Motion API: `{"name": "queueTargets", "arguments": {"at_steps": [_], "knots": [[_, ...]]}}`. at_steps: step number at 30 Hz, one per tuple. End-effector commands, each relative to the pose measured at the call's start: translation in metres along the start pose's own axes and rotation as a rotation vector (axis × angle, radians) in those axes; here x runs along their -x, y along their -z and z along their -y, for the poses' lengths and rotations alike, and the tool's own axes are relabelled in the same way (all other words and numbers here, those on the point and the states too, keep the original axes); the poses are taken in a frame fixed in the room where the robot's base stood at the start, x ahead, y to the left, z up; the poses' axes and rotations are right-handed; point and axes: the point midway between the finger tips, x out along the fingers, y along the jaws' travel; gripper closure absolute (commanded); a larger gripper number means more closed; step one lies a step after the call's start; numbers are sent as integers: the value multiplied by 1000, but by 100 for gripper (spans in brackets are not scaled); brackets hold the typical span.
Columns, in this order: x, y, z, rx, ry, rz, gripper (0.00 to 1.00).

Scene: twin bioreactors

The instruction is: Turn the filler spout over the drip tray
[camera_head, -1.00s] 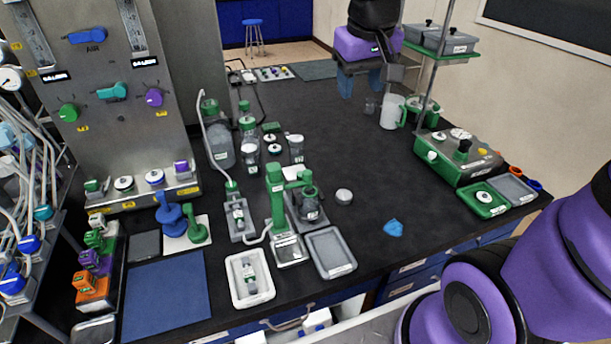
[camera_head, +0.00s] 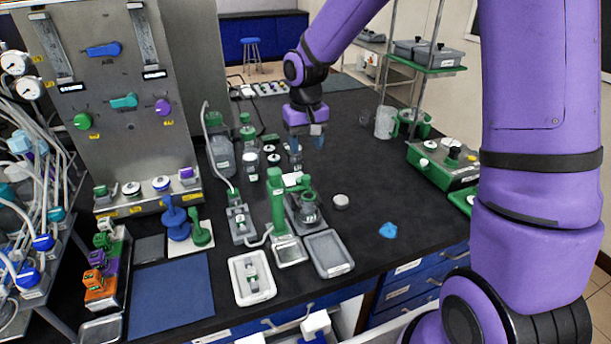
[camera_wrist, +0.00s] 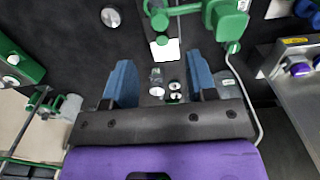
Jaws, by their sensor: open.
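The filler is a green post (camera_head: 278,205) on the bench in the head view. Its green spout arm (camera_head: 297,186) points right from the post top, over a grey stand with a dark vessel (camera_head: 309,212). A small silver tray (camera_head: 291,252) lies at the post's front foot, and a larger grey tray (camera_head: 328,254) lies right of it; I cannot tell which is the drip tray. My gripper (camera_head: 306,140) is open and empty, above the bench behind the filler. In the wrist view, its blue fingers (camera_wrist: 159,62) are apart, with the green filler top (camera_wrist: 226,18) beyond them.
Bottles with green caps (camera_head: 221,150) stand left of my gripper. A blue mat (camera_head: 172,293) and a white tray (camera_head: 252,278) lie at the front left. A round grey cap (camera_head: 341,202) and a blue piece (camera_head: 388,230) lie on open bench to the right.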

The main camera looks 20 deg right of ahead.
Motion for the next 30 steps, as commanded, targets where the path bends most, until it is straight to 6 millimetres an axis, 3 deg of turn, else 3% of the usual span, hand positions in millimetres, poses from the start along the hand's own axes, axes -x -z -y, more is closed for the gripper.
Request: {"name": "queueTargets", "arguments": {"at_steps": [15,21,30], "knots": [[-83,-1,0,0,0,3,48],[-95,-1,0,0,0,1,48],[-96,-1,0,0,0,0,50]]}}
